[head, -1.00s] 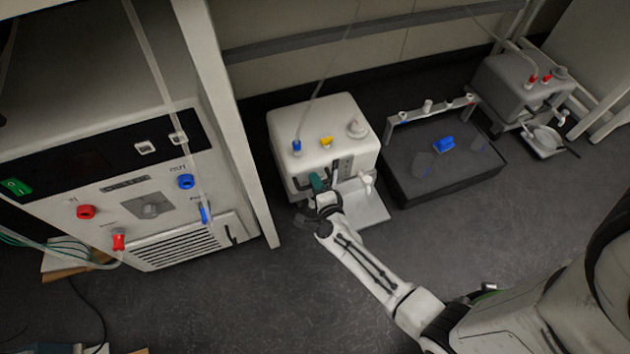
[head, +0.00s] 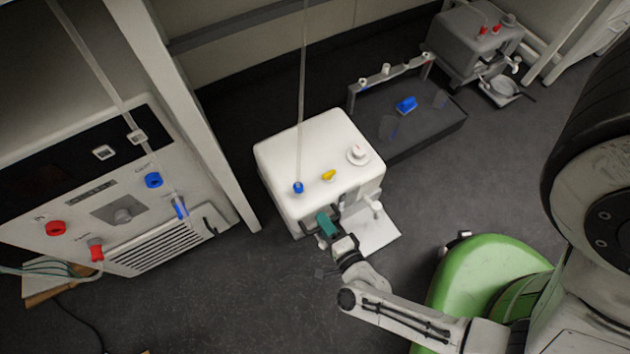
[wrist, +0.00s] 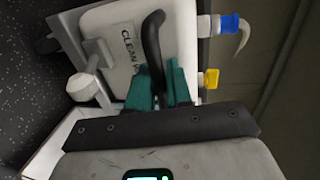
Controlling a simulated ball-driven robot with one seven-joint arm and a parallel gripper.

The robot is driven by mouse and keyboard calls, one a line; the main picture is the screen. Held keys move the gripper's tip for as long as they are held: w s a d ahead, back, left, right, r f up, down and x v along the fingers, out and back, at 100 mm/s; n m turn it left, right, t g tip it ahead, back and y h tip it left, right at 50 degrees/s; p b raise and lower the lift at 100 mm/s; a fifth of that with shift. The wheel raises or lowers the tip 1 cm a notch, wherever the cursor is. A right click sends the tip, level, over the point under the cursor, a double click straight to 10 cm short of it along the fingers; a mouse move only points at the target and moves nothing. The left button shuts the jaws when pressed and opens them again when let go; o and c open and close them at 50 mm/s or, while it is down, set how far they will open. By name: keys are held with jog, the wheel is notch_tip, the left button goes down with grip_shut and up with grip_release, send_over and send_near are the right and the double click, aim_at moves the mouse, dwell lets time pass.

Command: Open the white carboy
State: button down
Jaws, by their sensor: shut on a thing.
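The white carboy (head: 320,155) is a boxy tank at the centre of the head view. Its top carries a white round cap (head: 358,152), a yellow fitting (head: 328,175) and a blue fitting (head: 298,187) with a clear tube rising from it. A white spigot (head: 375,205) is on its front side, beside my gripper (head: 328,224). In the wrist view, my gripper's teal fingers (wrist: 158,86) are shut on a curved black handle (wrist: 153,38) in front of the carboy's labelled face. The handle's gripped part is hidden. The cap is not clearly visible there.
A cabinet (head: 110,205) with red and blue fittings stands at the left, its post close to the carboy. A black tray (head: 435,135) lies behind the carboy, and a grey carboy (head: 470,45) stands farther right. The floor in front is mostly clear.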

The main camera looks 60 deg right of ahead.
jog(key=shift+f+v, duration=0.1)
jog(key=shift+v, duration=0.45)
jog(key=shift+f+v, duration=0.15)
jog(key=shift+v, duration=0.45)
jog(key=c, duration=1.2)
grip_release()
jog(key=p+v, duration=0.2)
jog(key=v, duration=0.8)
jog(key=shift+s+a+r, duration=0.1)
jog(key=shift+s+a, duration=0.1)
jog(key=shift+s, duration=0.1)
